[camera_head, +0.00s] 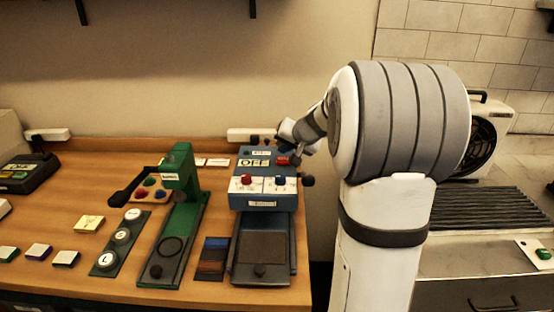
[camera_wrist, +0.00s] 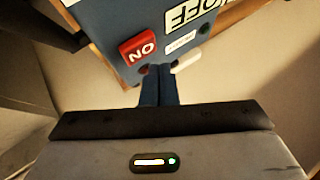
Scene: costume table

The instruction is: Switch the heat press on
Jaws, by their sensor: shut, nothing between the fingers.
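A blue machine (camera_head: 263,225), probably the heat press, stands on the wooden table; its small labels are unreadable. Its sign (camera_head: 254,162) reads OFF and also shows upside down in the wrist view (camera_wrist: 188,14). A red switch (camera_head: 283,160) sits right of the sign; in the wrist view the red switch (camera_wrist: 138,49) reads ON. My gripper (camera_wrist: 160,68) is shut and empty, its fingertips close by the red switch at the machine's upper edge. I cannot tell whether they touch. In the head view my wrist is at the machine's back right corner.
A dark device (camera_head: 28,172) is at far left. A white power strip (camera_head: 250,134) lies behind. A fan heater (camera_head: 488,140) stands right.

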